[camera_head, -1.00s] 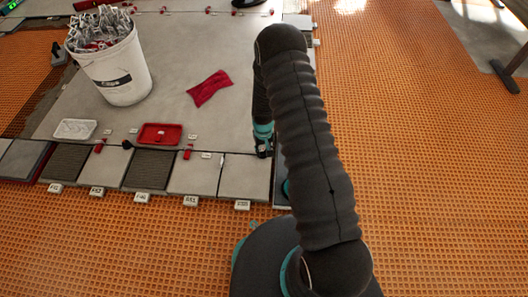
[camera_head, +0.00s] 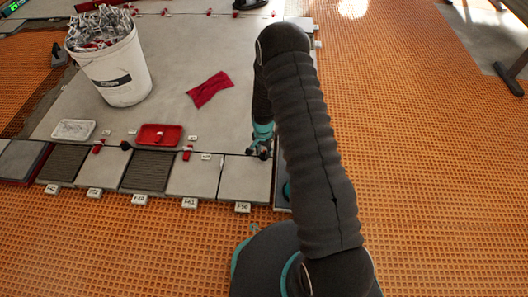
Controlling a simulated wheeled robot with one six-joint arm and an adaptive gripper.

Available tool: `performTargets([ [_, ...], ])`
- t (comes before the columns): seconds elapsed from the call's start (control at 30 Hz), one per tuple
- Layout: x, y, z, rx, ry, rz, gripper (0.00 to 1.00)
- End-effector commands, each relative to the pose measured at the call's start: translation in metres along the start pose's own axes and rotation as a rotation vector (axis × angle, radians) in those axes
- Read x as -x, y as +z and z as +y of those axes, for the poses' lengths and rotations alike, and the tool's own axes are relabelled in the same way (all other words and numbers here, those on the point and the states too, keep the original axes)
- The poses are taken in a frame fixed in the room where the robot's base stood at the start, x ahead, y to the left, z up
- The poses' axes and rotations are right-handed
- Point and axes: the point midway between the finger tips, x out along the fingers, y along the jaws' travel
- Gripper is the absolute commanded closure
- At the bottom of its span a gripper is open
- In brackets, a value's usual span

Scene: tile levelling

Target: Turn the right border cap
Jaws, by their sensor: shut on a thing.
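My gripper (camera_head: 261,151) points down at the tile joint near the right end of the front tile row. It is shut on the right border cap, which is mostly hidden between the dark fingers. A red cap (camera_head: 187,153) stands on the joint to its left, and another red cap (camera_head: 98,147) stands further left. A small black cap (camera_head: 126,146) sits between the red tray and that far-left cap. The grey front border tile (camera_head: 243,182) lies just below my gripper in the picture. My dark arm covers the tiles' right edge.
A white bucket (camera_head: 112,68) full of clips, a red cloth (camera_head: 209,89), a red tray (camera_head: 158,135) and a white tray (camera_head: 73,130) rest on the large grey tiles. Orange matting (camera_head: 430,180) is clear on the right and in front.

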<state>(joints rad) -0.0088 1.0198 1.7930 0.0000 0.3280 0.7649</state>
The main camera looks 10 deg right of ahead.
Motion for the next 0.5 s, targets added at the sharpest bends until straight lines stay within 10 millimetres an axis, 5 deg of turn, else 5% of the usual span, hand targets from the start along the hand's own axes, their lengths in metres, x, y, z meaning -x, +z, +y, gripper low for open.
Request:
performTargets([
  [0.5, -0.0013, 0.0023, 0.0018, -0.084, 0.006, -0.005, 1.00],
])
